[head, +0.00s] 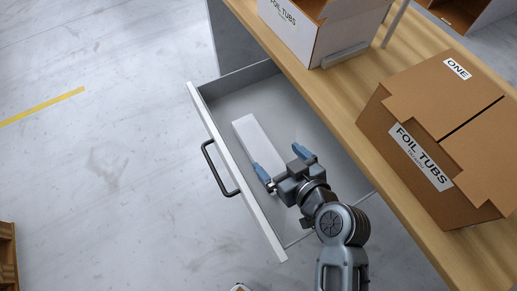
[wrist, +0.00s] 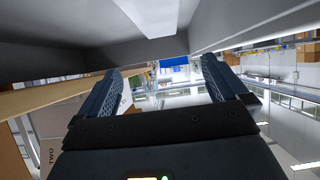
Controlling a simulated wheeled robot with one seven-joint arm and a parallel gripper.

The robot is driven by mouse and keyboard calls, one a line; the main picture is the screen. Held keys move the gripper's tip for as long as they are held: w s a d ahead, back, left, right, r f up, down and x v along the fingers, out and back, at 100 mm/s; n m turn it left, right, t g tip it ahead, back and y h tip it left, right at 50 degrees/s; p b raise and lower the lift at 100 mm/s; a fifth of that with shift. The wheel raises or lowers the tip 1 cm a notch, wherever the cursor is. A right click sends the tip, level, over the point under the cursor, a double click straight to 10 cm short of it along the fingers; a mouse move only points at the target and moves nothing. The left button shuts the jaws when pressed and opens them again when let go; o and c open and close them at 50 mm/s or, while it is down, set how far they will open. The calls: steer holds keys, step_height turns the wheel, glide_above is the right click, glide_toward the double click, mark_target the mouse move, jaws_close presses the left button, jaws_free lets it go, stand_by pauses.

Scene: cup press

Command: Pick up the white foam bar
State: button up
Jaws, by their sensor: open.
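The white foam bar (head: 252,137) lies flat inside the open grey drawer (head: 209,94), running lengthwise from the upper left towards my gripper. My gripper (head: 278,157) is over the drawer at the near end of the bar, with its two blue fingers spread and nothing between them. One finger overlaps the near part of the bar in the head view, and my gripper hides that end. In the wrist view the bar (wrist: 148,15) shows at the top, beyond the open fingertips (wrist: 160,66). The height gap between fingers and bar is hard to tell.
The drawer's front panel with a black handle (head: 212,168) stands to the left. A wooden tabletop (head: 318,90) runs along the right, bearing a brown FOIL TUBS box (head: 425,165) and a white open box (head: 290,35). The floor at left is mostly clear.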

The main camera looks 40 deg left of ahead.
steer(key=b, duration=0.4)
glide_toward(261, 149)
steer(key=shift+w+a+f, duration=0.15)
steer(key=shift+a+f, duration=0.05)
steer(key=shift+f, duration=0.15)
steer(key=shift+p+x, duration=0.5)
steer(key=shift+x, duration=3.4)
steer(key=shift+r, duration=0.1)
steer(key=shift+c, duration=0.4)
steer(key=c, duration=0.9)
